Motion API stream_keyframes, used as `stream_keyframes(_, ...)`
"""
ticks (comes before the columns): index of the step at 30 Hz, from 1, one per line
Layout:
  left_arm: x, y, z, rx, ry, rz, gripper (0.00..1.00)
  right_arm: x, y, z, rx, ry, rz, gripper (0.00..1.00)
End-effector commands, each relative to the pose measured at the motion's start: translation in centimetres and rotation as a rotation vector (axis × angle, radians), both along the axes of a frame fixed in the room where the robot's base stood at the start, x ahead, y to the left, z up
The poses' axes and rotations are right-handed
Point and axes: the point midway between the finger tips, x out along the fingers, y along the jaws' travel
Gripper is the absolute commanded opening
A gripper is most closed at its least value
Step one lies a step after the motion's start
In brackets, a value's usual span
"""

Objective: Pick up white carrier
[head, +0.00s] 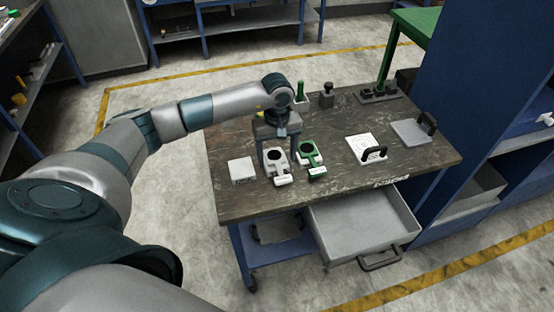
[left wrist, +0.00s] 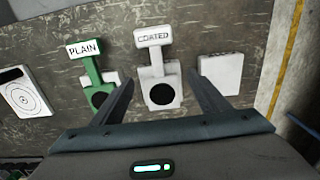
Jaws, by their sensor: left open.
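The white carrier (head: 274,157) lies on the dark workbench, with a round dark hole and a tag at its front. In the left wrist view the white carrier (left wrist: 157,72) has a tag reading COATED. My left gripper (head: 277,141) is open above it. In the left wrist view the fingers of my left gripper (left wrist: 162,80) are spread on either side of the white carrier, with a gap to each side. Whether the fingertips are down at its height is hard to tell. My right gripper is not in view.
A green carrier (head: 308,153) tagged PLAIN (left wrist: 84,49) lies close beside the white one. A white block (head: 242,170) lies on its other side. Two plates with black handles (head: 366,149) (head: 411,132) lie to the right. An open drawer (head: 362,222) juts out in front.

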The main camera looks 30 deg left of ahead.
Motion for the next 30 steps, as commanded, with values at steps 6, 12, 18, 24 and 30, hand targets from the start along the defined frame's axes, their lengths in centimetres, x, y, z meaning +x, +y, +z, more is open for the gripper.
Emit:
stream_keyframes(6,0.01,-0.04,-1.0,0.0,-0.001,-0.002,0.69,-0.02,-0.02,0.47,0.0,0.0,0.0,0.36)
stream_keyframes(12,0.01,-0.02,-1.0,0.0,-0.001,-0.001,0.69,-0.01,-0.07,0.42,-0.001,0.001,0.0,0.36)
stream_keyframes(18,0.01,-0.01,-0.98,0.0,-0.001,-0.001,0.69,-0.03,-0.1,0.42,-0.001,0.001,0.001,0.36)
stream_keyframes(24,0.01,-0.01,-0.97,0.0,-0.001,-0.001,0.22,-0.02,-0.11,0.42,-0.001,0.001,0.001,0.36)
stream_keyframes(30,0.03,-0.01,-0.94,0.0,-0.001,-0.001,0.22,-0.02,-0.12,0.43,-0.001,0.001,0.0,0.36)
